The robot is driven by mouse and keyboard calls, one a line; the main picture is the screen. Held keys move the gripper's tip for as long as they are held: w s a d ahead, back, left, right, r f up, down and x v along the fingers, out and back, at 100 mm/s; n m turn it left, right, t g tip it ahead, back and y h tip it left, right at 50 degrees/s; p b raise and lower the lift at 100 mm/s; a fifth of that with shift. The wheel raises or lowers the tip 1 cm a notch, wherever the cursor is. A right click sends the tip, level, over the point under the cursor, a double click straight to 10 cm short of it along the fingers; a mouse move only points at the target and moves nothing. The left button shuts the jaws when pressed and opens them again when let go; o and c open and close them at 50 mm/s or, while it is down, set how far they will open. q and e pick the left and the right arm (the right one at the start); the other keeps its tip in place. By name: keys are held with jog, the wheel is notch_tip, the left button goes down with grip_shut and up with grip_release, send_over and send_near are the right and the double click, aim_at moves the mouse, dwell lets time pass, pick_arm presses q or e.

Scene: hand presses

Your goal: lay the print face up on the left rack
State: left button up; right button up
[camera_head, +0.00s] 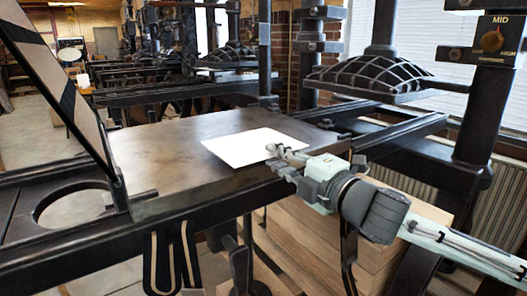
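A white sheet (240,145), likely the print, lies flat on the dark bed (165,150) of the press. Its upper side looks blank; whether this is the printed face I cannot tell. My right gripper (273,158) reaches in from the right, with its fingertips at the sheet's right edge and covering a small part of it. Whether the fingers are closed on the sheet is too small to tell. My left gripper is not in view. I cannot make out a left rack in this view.
A tilted hinged frame (62,85) rises at the bed's left end. A black platen (375,75) hangs behind my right arm. Wooden blocks (330,235) are stacked below the press. More presses stand behind. Floor shows at far left.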

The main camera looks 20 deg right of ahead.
jog(key=shift+w+a, duration=0.15)
jog(key=shift+w, duration=0.2)
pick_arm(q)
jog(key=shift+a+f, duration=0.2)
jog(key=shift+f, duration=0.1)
pick_arm(e)
jog(key=shift+c, duration=0.4)
grip_shut()
pick_arm(q)
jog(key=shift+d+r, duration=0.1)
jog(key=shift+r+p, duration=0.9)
jog(key=shift+p, duration=0.1)
pick_arm(e)
notch_tip(320, 180, up, 3)
jog(key=shift+f, duration=0.1)
